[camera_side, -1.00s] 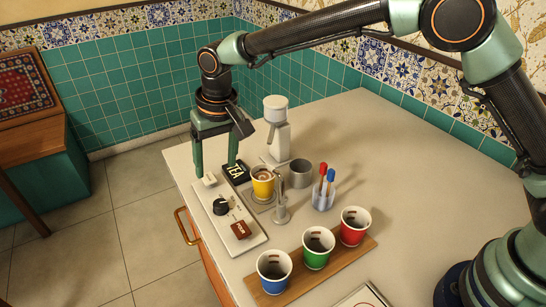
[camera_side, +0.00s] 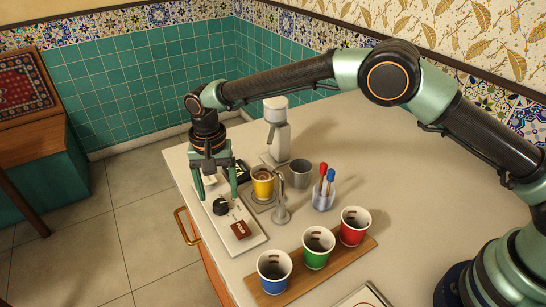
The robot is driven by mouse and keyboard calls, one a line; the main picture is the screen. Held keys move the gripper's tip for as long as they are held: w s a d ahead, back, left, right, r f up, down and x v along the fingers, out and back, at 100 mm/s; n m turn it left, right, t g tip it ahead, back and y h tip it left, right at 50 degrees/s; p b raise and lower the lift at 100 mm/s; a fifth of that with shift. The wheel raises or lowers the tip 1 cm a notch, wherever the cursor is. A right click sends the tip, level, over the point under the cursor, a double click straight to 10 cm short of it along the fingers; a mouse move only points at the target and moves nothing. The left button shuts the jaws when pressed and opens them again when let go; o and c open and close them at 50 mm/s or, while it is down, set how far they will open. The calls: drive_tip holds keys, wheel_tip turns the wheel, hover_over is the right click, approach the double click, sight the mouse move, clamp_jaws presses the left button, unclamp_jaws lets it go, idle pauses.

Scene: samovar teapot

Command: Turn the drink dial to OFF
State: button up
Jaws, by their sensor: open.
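The drink dial (camera_side: 221,207) is a black round knob on a pale control panel (camera_side: 246,245) at the counter's left edge. My gripper (camera_side: 218,196) is open and points down. Its two green fingers stand left and right above the dial, with nothing between them. I cannot tell whether they touch the panel. The dial's markings are too small to read. A dark red-brown block (camera_side: 240,230) sits on the same panel, nearer the front.
A grey cup (camera_side: 300,173), a pen holder (camera_side: 323,196) and a white grinder-like machine (camera_side: 278,135) stand close by. Blue (camera_side: 274,271), green (camera_side: 318,247) and red (camera_side: 355,226) cups stand in front. The right counter is clear.

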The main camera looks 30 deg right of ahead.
sight(220, 203)
drive_tip(key=shift+f, duration=1.6)
clamp_jaws()
